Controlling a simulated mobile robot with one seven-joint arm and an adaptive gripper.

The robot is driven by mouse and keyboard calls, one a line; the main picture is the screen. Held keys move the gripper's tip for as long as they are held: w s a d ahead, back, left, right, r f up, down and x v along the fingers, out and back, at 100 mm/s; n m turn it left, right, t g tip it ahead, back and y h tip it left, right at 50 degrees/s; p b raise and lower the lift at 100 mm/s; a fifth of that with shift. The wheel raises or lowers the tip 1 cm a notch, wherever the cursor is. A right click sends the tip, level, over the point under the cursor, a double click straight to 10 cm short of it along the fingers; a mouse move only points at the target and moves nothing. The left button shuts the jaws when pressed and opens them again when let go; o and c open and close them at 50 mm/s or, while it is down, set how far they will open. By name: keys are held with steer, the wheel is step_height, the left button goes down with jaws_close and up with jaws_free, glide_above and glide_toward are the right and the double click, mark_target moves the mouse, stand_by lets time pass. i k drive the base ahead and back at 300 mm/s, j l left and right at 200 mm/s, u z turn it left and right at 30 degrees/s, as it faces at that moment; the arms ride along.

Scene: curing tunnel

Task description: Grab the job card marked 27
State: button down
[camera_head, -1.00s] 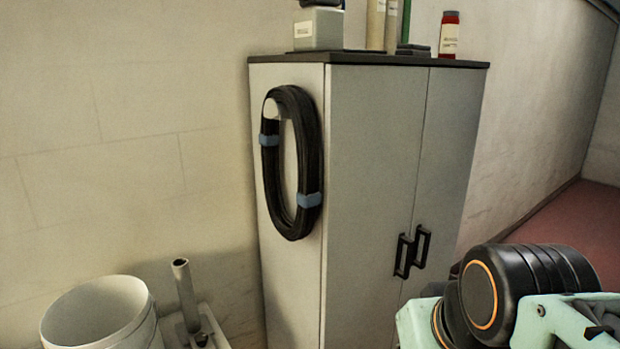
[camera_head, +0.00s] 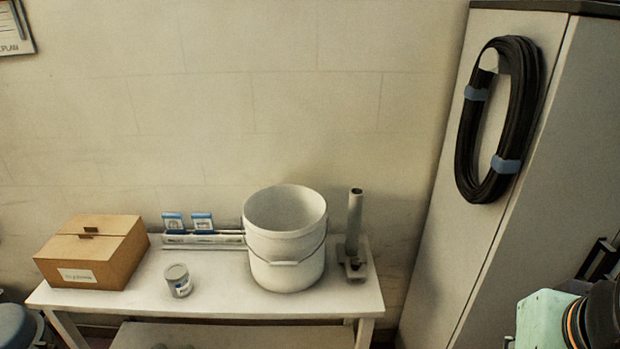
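Two small cards with blue tops stand in a rail at the back of a white table, against the wall. The left card (camera_head: 173,223) and the right card (camera_head: 203,223) are close together; their print is too small to read, so I cannot tell which bears 27. The card rail (camera_head: 190,240) runs behind the bucket, which may hide part of it. My gripper is not in view; only a part of my arm shows at the lower right.
The white table (camera_head: 225,305) also bears a cardboard box (camera_head: 95,255), a small labelled tin (camera_head: 179,281), a white bucket (camera_head: 286,240) and a grey upright tube on a base (camera_head: 354,225). A cabinet (camera_head: 480,265) with a black hose coil (camera_head: 465,140) stands at right.

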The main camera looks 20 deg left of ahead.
mark_target(203, 223)
steer(key=u, duration=1.75)
steer(key=i+j, duration=0.2)
steer(key=i, duration=0.2)
steer(key=i+j+z, duration=0.1)
steer(key=i, duration=0.35)
steer(key=i+j, duration=0.35)
steer(key=i+l+z, duration=0.1)
steer(key=k+l, duration=0.1)
steer(key=l, duration=0.15)
steer(key=k+l, duration=0.1)
steer(key=l, duration=0.15)
steer(key=i+j+z, duration=0.15)
steer(key=j, duration=0.2)
steer(key=i+j+z, duration=0.1)
steer(key=j, duration=0.25)
steer(key=i+j+u, duration=0.25)
steer(key=i+j, duration=0.1)
steer(key=i, duration=0.05)
